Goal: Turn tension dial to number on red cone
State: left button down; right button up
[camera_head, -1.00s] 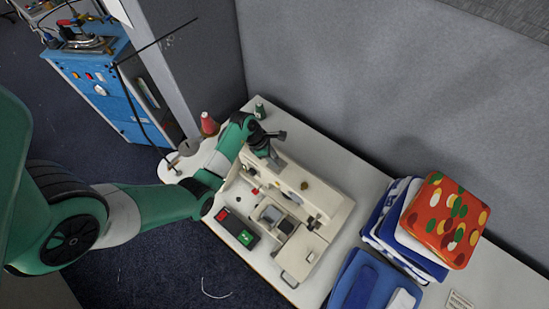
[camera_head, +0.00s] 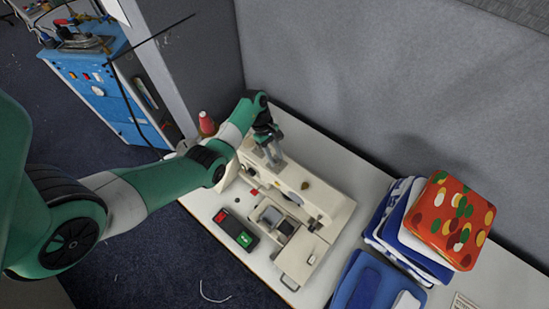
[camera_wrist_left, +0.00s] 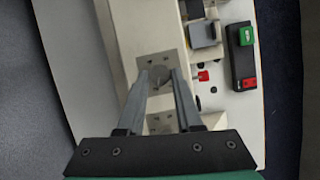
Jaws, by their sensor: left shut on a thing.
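The sewing machine (camera_head: 318,202) is cream-coloured and stands on the white table. My left gripper (camera_head: 274,163) points down onto the top of its arm. In the left wrist view, the gripper (camera_wrist_left: 161,76) has its two fingers on either side of a small round grey dial (camera_wrist_left: 162,82), shut on it. The dial's markings are too small to read, and the fingers partly cover it. The red cone (camera_head: 207,124) stands at the table's far left, behind my left arm; no number on it is legible. My right gripper is not in view.
A black control box (camera_head: 236,229) with red and green buttons lies in front of the machine. Folded cloths (camera_head: 400,225) and a red patterned one (camera_head: 449,220) are stacked at right. A grey partition (camera_head: 400,80) rises behind. A blue cabinet (camera_head: 105,95) stands at left.

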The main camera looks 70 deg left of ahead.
pick_arm(q)
jog(key=shift+m+b, duration=0.35)
jog(key=shift+m, duration=0.25)
jog(key=shift+g, duration=0.3)
jog(key=c, duration=0.6)
grip_release()
